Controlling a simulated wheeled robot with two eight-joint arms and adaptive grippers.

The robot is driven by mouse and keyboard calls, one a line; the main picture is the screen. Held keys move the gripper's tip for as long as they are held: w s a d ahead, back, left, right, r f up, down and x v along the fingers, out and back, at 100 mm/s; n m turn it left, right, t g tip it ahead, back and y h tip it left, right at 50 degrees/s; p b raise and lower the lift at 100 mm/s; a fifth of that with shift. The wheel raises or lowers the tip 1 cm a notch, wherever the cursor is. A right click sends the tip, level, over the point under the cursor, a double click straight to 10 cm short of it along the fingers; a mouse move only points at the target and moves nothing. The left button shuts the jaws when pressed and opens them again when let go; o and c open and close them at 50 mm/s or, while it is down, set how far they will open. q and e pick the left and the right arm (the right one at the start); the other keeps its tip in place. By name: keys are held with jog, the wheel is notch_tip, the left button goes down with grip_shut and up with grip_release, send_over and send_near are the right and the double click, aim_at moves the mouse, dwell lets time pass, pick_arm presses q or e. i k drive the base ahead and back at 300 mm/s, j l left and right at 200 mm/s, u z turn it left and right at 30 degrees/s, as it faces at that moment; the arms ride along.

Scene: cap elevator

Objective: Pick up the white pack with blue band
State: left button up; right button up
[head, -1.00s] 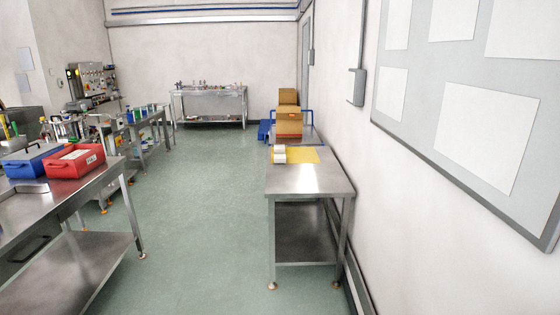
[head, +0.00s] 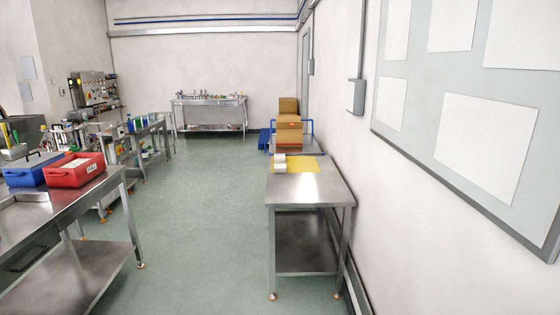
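In the head view a small white pack (head: 279,162) sits at the far left corner of the near steel table (head: 305,190) on the right. It lies at the left edge of a yellow sheet (head: 308,168). It is too small to make out a blue band on it. Neither of my grippers shows in the head view.
Cardboard boxes (head: 289,132) stand beyond the table on a blue-railed cart. A steel bench (head: 70,210) at the left carries a red bin (head: 75,175) and a blue bin (head: 32,170). The green floor (head: 205,220) between is clear. A wall with a board runs along the right.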

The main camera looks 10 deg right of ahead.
aim_at(278, 158)
jog(key=i+u, duration=0.15)
jog(key=i, duration=1.55)
jog(key=i+j, duration=0.2)
jog(key=i, duration=0.65)
jog(key=i+j+u, duration=0.1)
jog(key=i, duration=0.8)
jog(key=i+j, duration=0.2)
jog(key=i, duration=0.65)
jog(key=i+z, duration=0.65)
jog(key=i, duration=0.2)
jog(key=i+j+z, duration=0.55)
jog(key=i+z, duration=0.4)
jog(key=z, duration=0.25)
jog(key=i+j+z, duration=0.1)
jog(key=z, duration=0.4)
jog(key=i+j+z, duration=0.25)
jog(key=z, duration=0.25)
jog(key=i+j+z, duration=0.2)
jog(key=z, duration=0.25)
jog(key=i+j+z, duration=0.1)
jog(key=j+z, duration=0.4)
jog(key=i+j+z, duration=0.15)
jog(key=z, duration=0.15)
